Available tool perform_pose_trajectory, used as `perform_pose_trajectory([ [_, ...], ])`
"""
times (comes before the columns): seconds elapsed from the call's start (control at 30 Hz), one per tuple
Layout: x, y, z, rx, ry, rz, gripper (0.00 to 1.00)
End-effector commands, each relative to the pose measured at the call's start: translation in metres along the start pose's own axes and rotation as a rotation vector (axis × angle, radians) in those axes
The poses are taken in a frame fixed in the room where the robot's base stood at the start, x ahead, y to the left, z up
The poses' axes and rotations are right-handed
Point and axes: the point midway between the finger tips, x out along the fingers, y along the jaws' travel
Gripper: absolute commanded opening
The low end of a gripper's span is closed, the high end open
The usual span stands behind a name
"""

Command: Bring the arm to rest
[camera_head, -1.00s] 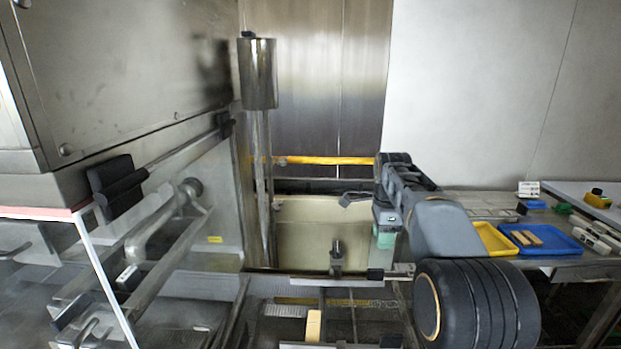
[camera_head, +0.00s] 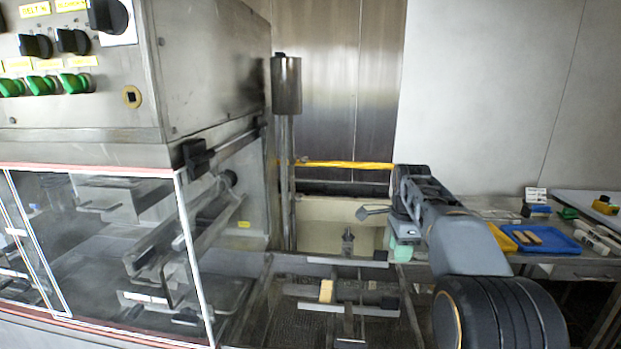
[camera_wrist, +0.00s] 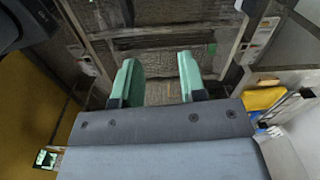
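My arm (camera_head: 465,245) is stretched forward on the right side of the head view, above the machine's mesh bed. My gripper (camera_wrist: 158,72) shows in the wrist view with its two green fingers well apart and nothing between them. In the head view a green finger (camera_head: 401,251) hangs below the wrist, over the far right part of the bed; the rest of the gripper is mostly hidden.
The steel machine with its control panel (camera_head: 65,45) and clear guard (camera_head: 100,240) fills the left. A pale block (camera_head: 326,291) lies on the mesh bed (camera_head: 285,320). A side table on the right carries a blue tray (camera_head: 560,245) and a yellow tray (camera_head: 500,237).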

Motion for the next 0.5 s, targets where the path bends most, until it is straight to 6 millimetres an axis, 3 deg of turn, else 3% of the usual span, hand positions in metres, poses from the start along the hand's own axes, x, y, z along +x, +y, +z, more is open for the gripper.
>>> perform_pose_trajectory([
  [0.17, 0.008, -0.004, -0.003, -0.135, 0.003, -0.021, 0.38],
  [0.3, 0.026, -0.003, -0.002, -0.288, 0.004, -0.018, 0.38],
  [0.5, 0.050, 0.016, 0.003, -0.581, 0.009, -0.025, 0.38],
])
